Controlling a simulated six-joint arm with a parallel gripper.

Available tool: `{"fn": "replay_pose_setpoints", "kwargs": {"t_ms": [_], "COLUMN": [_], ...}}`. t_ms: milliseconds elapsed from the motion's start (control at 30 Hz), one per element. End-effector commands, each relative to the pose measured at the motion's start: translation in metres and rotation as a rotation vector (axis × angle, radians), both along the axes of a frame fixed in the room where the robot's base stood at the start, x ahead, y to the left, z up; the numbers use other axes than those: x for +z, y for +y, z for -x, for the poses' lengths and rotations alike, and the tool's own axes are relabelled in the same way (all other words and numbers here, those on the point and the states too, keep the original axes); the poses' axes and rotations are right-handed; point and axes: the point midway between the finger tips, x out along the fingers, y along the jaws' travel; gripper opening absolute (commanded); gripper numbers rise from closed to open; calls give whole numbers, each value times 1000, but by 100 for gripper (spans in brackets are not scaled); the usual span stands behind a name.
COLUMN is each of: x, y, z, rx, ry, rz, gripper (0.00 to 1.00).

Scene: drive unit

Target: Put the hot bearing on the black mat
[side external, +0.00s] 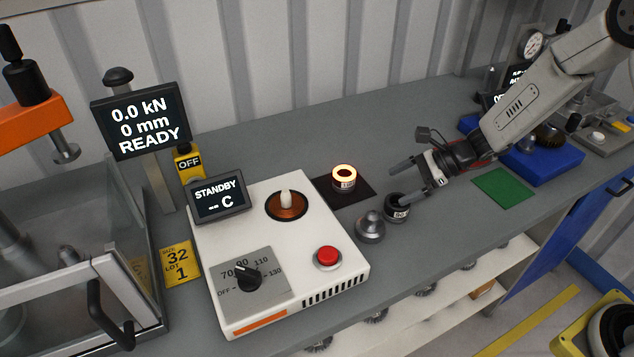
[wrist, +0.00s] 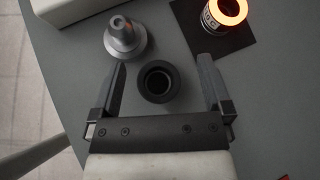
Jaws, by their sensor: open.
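The hot bearing (side external: 344,179) is a short cylinder with a glowing orange-white top ring and a printed pale band. It stands upright on the black mat (side external: 347,202), right of the white heater. The wrist view shows the bearing (wrist: 225,16) on the mat (wrist: 235,54) at upper right, beyond my fingers. My gripper (side external: 399,187) is open and right of the mat, apart from the hot bearing. In the wrist view its fingers (wrist: 162,78) stand either side of a dark ring (wrist: 157,82), with gaps on both sides. The jaws hold nothing.
A grey stepped metal part (side external: 370,227) stands left of the dark ring, close to my gripper. The white heater (side external: 310,210) has an empty peg, red button and STANDBY display. A green mat (side external: 503,188) and blue tray (side external: 550,164) lie right.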

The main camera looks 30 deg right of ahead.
Motion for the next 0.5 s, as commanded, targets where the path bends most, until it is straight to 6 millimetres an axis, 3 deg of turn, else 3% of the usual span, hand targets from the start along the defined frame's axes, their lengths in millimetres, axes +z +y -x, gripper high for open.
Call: {"fn": "replay_pose_setpoints", "kwargs": {"t_ms": [233,500], "x": [9,19], "y": [4,-11], "z": [59,112], "rx": [344,724], "ry": [-76,-202], "rz": [284,585], "gripper": [100,100]}}
